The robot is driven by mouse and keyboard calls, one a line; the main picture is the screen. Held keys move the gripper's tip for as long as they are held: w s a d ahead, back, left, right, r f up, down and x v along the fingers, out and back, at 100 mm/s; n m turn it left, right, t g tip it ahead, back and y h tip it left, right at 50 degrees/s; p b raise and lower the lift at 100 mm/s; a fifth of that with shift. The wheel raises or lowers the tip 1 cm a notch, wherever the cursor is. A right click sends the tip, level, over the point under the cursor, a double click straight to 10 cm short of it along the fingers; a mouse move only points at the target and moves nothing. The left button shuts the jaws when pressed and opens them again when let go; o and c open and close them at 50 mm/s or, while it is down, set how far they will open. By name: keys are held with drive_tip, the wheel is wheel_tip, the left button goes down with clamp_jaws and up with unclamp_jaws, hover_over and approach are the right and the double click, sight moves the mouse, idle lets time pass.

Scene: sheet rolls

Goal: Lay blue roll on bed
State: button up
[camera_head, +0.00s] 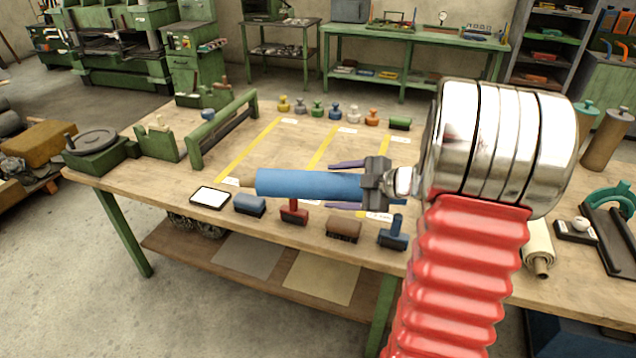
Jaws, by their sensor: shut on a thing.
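My gripper (330,185) is shut on the blue roll (300,184), near its right end. Its dark purple fingers show above and below the roll. Part of this area is hidden behind the roll and my arm.
A white tablet (210,197), a blue brush (250,205), a red tool (294,210) and a brown brush (343,229) line the front edge. Several coloured knobs (335,110) stand at the back. A green frame (222,130) stands at left. A cream roll (537,243) is at right.

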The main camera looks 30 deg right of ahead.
drive_tip(key=shift+n, duration=0.3)
drive_tip(key=s+d, duration=0.4)
drive_tip(key=s, duration=0.1)
drive_tip(key=shift+s+d+f, duration=0.25)
drive_tip(key=shift+f, duration=0.1)
drive_tip(key=shift+s+d+f, duration=0.1)
drive_tip(key=shift+s+d, duration=0.15)
drive_tip(key=shift+s, duration=0.15)
drive_tip(key=shift+s, duration=0.15)
